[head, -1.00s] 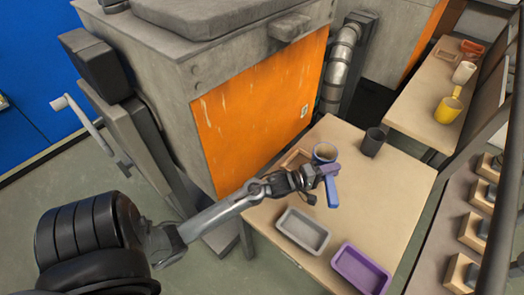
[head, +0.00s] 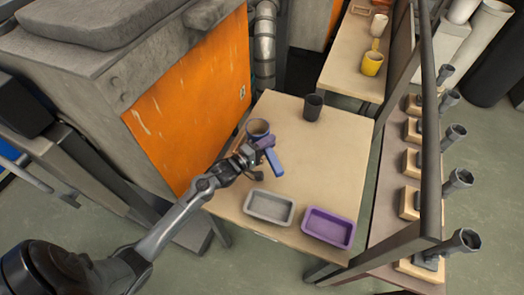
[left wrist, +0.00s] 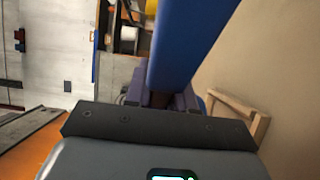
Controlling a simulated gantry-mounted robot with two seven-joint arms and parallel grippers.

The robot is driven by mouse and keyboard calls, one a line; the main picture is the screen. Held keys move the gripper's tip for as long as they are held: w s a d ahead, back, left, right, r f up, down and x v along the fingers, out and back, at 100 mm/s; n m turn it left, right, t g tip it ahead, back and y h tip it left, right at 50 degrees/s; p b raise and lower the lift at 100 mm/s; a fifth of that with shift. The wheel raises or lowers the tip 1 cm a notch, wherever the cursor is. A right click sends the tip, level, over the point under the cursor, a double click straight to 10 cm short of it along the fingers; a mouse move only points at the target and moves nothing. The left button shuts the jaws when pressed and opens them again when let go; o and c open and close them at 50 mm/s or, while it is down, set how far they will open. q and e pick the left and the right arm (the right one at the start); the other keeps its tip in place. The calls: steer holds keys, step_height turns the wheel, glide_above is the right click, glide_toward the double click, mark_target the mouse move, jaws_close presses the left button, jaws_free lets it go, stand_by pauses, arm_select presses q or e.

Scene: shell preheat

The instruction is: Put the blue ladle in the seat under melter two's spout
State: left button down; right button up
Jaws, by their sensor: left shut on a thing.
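The blue ladle has a round cup (head: 257,127) with a brownish inside and a flat blue handle (head: 274,162). My left gripper (head: 264,144), with purplish fingers, is shut on the handle, over the left part of the wooden table. In the left wrist view the handle (left wrist: 190,40) runs up from between the fingers (left wrist: 160,99). A wooden frame (left wrist: 242,120) shows beside the gripper there; in the head view it is mostly hidden behind the ladle and gripper. I cannot tell the ladle's height above the table. No spout is clearly identifiable. My right gripper is not in view.
On the table (head: 345,150) stand a dark cup (head: 313,107), a grey tray (head: 270,207) and a purple tray (head: 328,227). A grey-and-orange furnace block (head: 185,105) borders its left. A yellow ladle (head: 372,63) sits on the back table. A rack with dark posts stands right.

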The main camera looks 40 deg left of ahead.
arm_select(q)
steer(key=shift+a+f+b, duration=0.15)
steer(key=shift+a+f, duration=0.2)
steer(key=shift+a, duration=0.3)
steer(key=shift+a+f+b, duration=0.15)
steer(key=shift+a+f, duration=0.2)
steer(key=shift+a, duration=0.25)
steer(key=shift+f+b, duration=1)
steer(key=shift+f, duration=1)
steer(key=shift+r, duration=0.1)
steer(key=c, duration=1.4)
jaws_free()
steer(key=shift+f, duration=0.25)
steer(key=o, duration=0.4)
steer(key=shift+o, duration=0.2)
steer(key=shift+r, duration=0.1)
